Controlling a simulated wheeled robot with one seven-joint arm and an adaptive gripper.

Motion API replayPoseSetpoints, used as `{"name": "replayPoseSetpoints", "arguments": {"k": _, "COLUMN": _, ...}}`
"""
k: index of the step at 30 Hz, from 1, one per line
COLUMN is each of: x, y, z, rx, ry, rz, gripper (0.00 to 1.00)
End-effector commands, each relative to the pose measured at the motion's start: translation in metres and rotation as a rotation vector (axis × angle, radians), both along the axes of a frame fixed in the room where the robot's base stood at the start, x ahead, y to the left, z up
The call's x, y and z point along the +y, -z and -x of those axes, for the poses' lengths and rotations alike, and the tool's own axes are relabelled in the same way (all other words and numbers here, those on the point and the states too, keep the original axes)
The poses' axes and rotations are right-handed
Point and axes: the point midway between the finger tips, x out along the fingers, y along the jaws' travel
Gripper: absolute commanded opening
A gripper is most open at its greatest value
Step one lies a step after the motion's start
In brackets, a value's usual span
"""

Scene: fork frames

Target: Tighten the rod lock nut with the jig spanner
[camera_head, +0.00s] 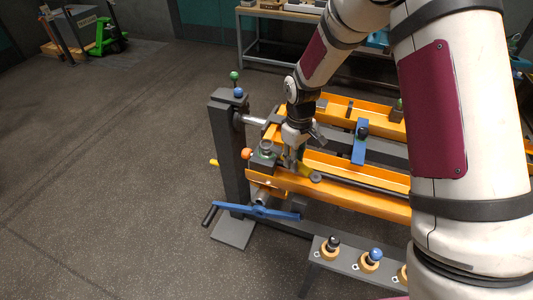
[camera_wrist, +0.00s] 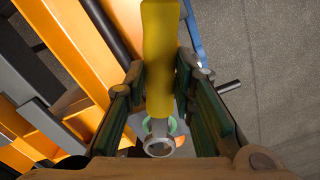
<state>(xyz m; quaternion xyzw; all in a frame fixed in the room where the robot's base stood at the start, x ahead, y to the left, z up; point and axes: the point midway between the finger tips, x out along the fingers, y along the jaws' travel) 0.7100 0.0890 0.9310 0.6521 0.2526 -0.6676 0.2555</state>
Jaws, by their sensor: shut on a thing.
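My gripper (camera_head: 290,160) is low over the near orange rail at the left end of the jig. In the wrist view its green-padded fingers (camera_wrist: 160,78) are closed on both sides of a yellow handle. The handle belongs to the spanner (camera_wrist: 158,50), whose grey ring-shaped end (camera_wrist: 158,147) points toward the bottom of that view. A bit of its yellow handle shows beside my gripper in the head view (camera_head: 306,170). A green arc shows behind the ring end. I cannot make out the rod lock nut, or whether the ring touches it.
The orange jig frame (camera_head: 375,200) runs to the right, with a dark rod along it. A grey post (camera_head: 232,150) stands at its left. A blue crank handle (camera_head: 262,211) sticks out in front. A low rack (camera_head: 340,262) holds knobbed tools. The floor at left is clear.

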Motion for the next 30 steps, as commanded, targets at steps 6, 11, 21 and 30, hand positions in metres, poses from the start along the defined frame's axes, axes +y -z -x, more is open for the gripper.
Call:
{"name": "replayPoseSetpoints", "arguments": {"k": 6, "x": 0.000, "y": -0.007, "z": 0.000, "rx": -0.001, "ry": 0.000, "rz": 0.000, "gripper": 0.00}}
{"name": "replayPoseSetpoints", "arguments": {"k": 11, "x": 0.000, "y": -0.011, "z": 0.000, "rx": -0.001, "ry": 0.000, "rz": 0.000, "gripper": 0.00}}
{"name": "replayPoseSetpoints", "arguments": {"k": 21, "x": 0.000, "y": -0.020, "z": 0.000, "rx": -0.001, "ry": 0.000, "rz": -0.001, "gripper": 0.00}}
{"name": "replayPoseSetpoints", "arguments": {"k": 30, "x": 0.000, "y": -0.027, "z": 0.000, "rx": -0.002, "ry": 0.000, "rz": -0.001, "gripper": 0.00}}
